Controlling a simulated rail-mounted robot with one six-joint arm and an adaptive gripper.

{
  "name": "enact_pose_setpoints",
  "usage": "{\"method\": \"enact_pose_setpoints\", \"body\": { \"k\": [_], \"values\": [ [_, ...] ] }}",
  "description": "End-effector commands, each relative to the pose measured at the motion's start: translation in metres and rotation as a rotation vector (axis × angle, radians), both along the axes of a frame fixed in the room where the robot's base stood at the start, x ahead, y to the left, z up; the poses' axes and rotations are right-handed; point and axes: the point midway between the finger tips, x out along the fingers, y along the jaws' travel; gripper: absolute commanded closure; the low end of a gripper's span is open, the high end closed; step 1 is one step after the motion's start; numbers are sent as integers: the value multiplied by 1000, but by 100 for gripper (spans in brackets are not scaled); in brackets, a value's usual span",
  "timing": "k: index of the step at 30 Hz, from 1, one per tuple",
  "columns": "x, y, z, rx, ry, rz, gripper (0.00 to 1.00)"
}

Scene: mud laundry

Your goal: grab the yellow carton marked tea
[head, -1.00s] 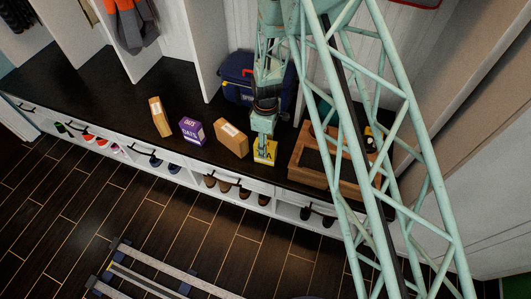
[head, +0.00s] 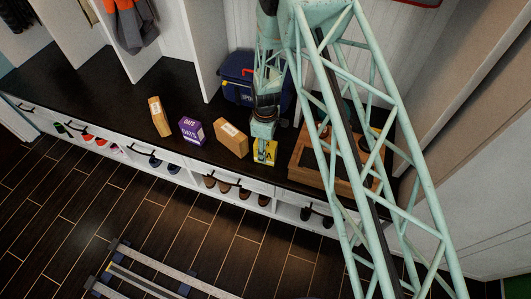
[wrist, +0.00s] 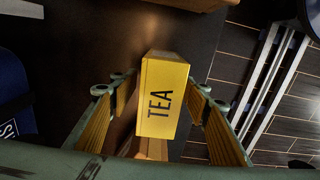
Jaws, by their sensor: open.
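The yellow carton marked TEA (head: 268,154) stands on the dark bench top, and my gripper partly covers it in the head view. In the wrist view the yellow carton (wrist: 163,95) shows its TEA lettering and lies between my two fingers. My gripper (head: 262,150) is open, with one finger on each side of the carton. In the wrist view gaps show between the carton and both fingers of my gripper (wrist: 160,108).
A tan box (head: 231,139), a purple DATS carton (head: 192,131) and another tan box (head: 159,117) stand to the left. A wooden crate (head: 306,175) is close on the right. A blue cooler bag (head: 236,80) stands behind. Shoe cubbies lie below the bench's front edge.

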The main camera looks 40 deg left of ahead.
Motion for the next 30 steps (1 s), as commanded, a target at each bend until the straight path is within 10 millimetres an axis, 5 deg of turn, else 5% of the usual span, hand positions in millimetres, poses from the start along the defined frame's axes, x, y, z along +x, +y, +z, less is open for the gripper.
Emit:
{"method": "enact_pose_setpoints", "body": {
  "k": [8,26,30],
  "values": [
    [0,0,-23,0,-1,0,57],
    [0,0,-24,0,-1,0,57],
    [0,0,-24,0,-1,0,69]
  ]
}}
